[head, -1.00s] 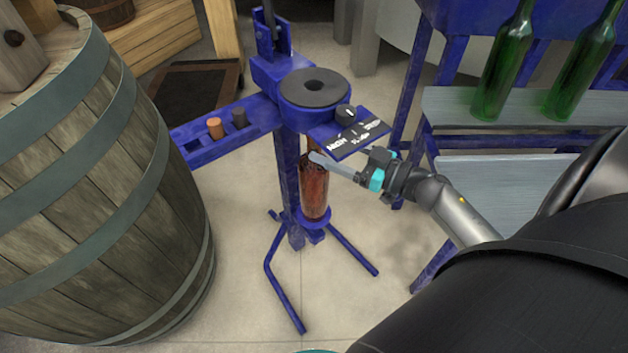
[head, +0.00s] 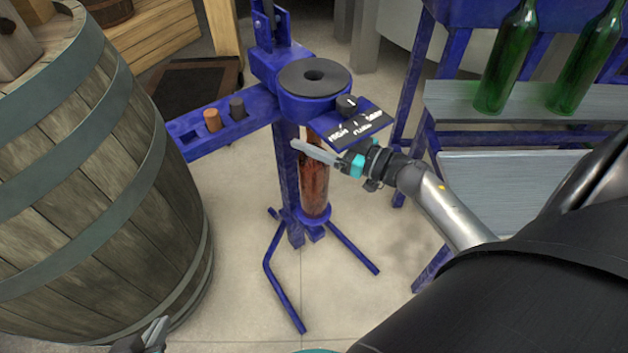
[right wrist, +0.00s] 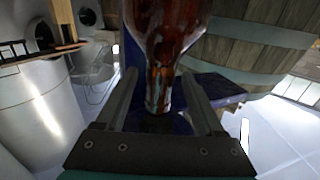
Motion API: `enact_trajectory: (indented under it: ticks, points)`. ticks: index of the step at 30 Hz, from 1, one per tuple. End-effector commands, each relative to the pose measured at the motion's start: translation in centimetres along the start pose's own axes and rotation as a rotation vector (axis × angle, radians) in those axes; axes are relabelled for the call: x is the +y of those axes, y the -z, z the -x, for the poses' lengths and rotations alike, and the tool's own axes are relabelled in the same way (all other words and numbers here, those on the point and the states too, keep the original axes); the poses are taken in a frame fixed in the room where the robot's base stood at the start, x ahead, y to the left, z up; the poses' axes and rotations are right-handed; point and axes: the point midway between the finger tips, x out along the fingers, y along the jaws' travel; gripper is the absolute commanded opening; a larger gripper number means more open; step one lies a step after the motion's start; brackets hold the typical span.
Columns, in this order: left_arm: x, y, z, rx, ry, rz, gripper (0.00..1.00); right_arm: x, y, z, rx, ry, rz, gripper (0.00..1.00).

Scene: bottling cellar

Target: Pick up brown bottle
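The brown bottle (head: 314,190) stands upright in the blue corking stand (head: 288,185), on its small round rest, with its top under the stand's head. My right gripper (head: 315,153) is at the bottle's upper part and hides some of it. In the right wrist view the bottle (right wrist: 165,40) appears upside down. Its neck lies between the two spread fingers of my right gripper (right wrist: 160,100), with a gap visible on each side. My left gripper (head: 158,335) shows only partly at the bottom left edge, far from the bottle; its finger state is unclear.
A large wooden barrel (head: 90,190) fills the left side. Two corks (head: 212,120) sit in the stand's side arm. Green bottles (head: 508,60) stand on a shelf (head: 470,103) at the right. The stand's legs (head: 285,292) spread over open floor.

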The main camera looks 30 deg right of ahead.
Motion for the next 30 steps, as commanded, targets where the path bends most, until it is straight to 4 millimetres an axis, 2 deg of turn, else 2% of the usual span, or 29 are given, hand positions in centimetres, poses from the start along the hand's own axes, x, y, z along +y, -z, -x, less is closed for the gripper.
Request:
enact_trajectory:
  ticks: [2,18,30]
  points:
    - [-0.01,-0.01,0.00,-0.001,0.000,0.000,0.00,0.00,0.00,0.01,0.000,0.000,0.000,0.60]
    - [-0.05,-0.02,-0.01,-0.001,0.001,0.000,0.00,-0.01,-0.03,0.03,-0.001,0.001,0.000,0.00]
    - [-0.05,-0.03,-0.01,-0.002,0.001,0.000,0.00,-0.03,-0.06,0.03,-0.001,0.001,0.000,0.00]
